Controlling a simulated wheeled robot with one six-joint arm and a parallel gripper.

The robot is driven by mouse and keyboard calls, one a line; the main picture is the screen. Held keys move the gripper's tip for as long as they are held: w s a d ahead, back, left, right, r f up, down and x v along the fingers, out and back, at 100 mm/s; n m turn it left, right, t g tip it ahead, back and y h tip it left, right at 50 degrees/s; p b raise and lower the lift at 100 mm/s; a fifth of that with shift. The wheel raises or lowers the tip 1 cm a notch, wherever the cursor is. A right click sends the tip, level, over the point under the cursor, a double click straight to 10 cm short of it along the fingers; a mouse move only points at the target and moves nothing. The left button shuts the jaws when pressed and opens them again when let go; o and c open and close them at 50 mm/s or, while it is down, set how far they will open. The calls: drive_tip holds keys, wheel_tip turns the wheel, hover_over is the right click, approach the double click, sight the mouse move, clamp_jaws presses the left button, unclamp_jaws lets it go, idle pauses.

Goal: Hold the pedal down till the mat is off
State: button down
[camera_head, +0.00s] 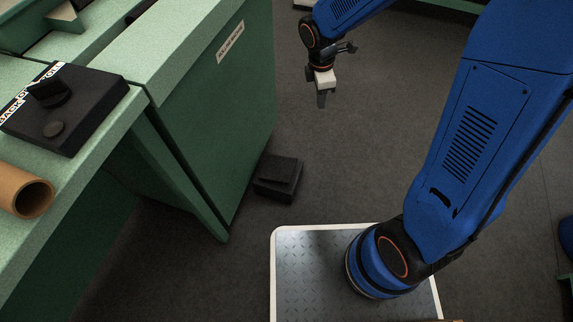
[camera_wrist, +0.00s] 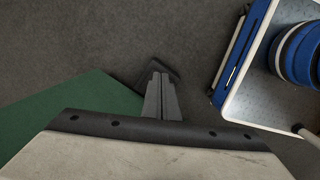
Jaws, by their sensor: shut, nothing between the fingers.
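The pedal (camera_head: 277,176) is a low black block with a sloped top plate. It stands on the floor against the foot of the green machine. My gripper (camera_head: 322,101) is shut and empty, pointing down above the floor, apart from the pedal and to its upper right in the head view. In the wrist view my gripper (camera_wrist: 161,85) shows with its fingers together, and the dark pedal (camera_wrist: 172,70) is partly hidden behind them. I see no mat for certain in either view.
The green machine (camera_head: 215,110) with a label plate fills the left. On its bench (camera_head: 135,100) are a black control box (camera_head: 85,125) with a knob and a brown tube (camera_head: 25,192). Grey floor (camera_head: 330,180) is free to the pedal's right.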

drive_tip(key=w+a+f+n+g, duration=0.1)
drive_tip(key=a+f+n, duration=0.6)
drive_tip(key=f, duration=0.6)
drive_tip(key=n+h, duration=0.2)
drive_tip(key=n, duration=0.4)
approach(289, 169)
drive_tip(key=r, duration=0.2)
drive_tip(key=w+a+r, duration=0.1)
drive_tip(key=shift+r+g, duration=0.2)
drive_tip(key=shift+g, duration=0.1)
drive_tip(key=shift+x, duration=5)
drive_tip(key=shift+s+f, duration=0.1)
drive_tip(key=shift+s, duration=0.05)
